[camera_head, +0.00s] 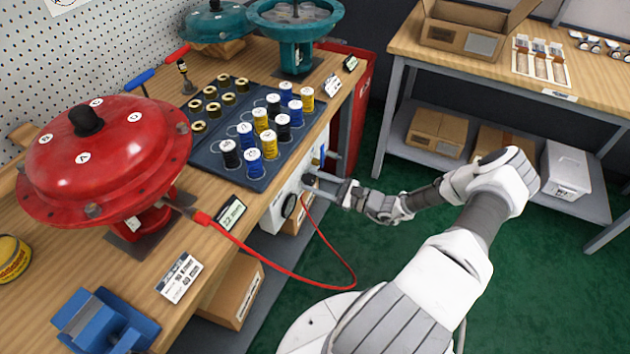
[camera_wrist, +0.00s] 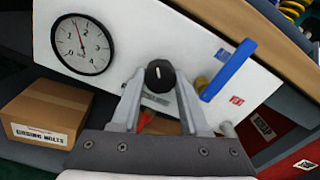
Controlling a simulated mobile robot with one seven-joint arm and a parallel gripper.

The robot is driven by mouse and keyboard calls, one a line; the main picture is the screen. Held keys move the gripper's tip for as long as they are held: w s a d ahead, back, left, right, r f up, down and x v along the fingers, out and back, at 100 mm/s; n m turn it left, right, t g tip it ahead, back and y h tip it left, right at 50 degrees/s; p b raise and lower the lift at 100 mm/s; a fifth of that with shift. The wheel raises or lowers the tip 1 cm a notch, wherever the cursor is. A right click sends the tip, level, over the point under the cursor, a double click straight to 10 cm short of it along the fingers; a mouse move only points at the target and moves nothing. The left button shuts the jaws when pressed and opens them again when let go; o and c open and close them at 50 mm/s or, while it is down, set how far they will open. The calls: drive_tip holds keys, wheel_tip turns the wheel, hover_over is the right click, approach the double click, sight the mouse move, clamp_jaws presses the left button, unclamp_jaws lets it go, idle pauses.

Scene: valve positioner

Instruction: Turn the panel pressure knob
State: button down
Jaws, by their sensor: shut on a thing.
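The black pressure knob (camera_wrist: 158,74) sits on the white panel (camera_wrist: 130,45), with a white mark on its face. My gripper (camera_wrist: 159,82) has its two fingers on either side of the knob and is shut on it. A round gauge (camera_wrist: 83,43) is at the left of the panel in the wrist view, its needle pointing up and left. A blue lever (camera_wrist: 230,70) is right of the knob.
A red hose (camera_head: 275,265) runs from the red actuator (camera_head: 105,155) to the panel. A blue tray (camera_head: 205,152) with spools and brass rings lies on the bench. A cardboard box (camera_wrist: 45,110) sits below the panel. Green floor (camera_head: 400,155) is open behind my arm.

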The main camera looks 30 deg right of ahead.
drive_tip(key=m, duration=0.4)
drive_tip(key=shift+m, duration=0.3)
drive_tip(key=m, duration=0.3)
drive_tip(key=shift+s+m, duration=0.1)
drive_tip(key=shift+m, duration=0.2)
drive_tip(key=m, duration=0.3)
drive_tip(key=shift+m, duration=0.3)
drive_tip(key=shift+a+m, duration=0.1)
drive_tip(key=shift+m, duration=1.9)
drive_tip(key=shift+c, duration=2)
unclamp_jaws()
drive_tip(key=shift+s, duration=0.1)
drive_tip(key=v, duration=1.7)
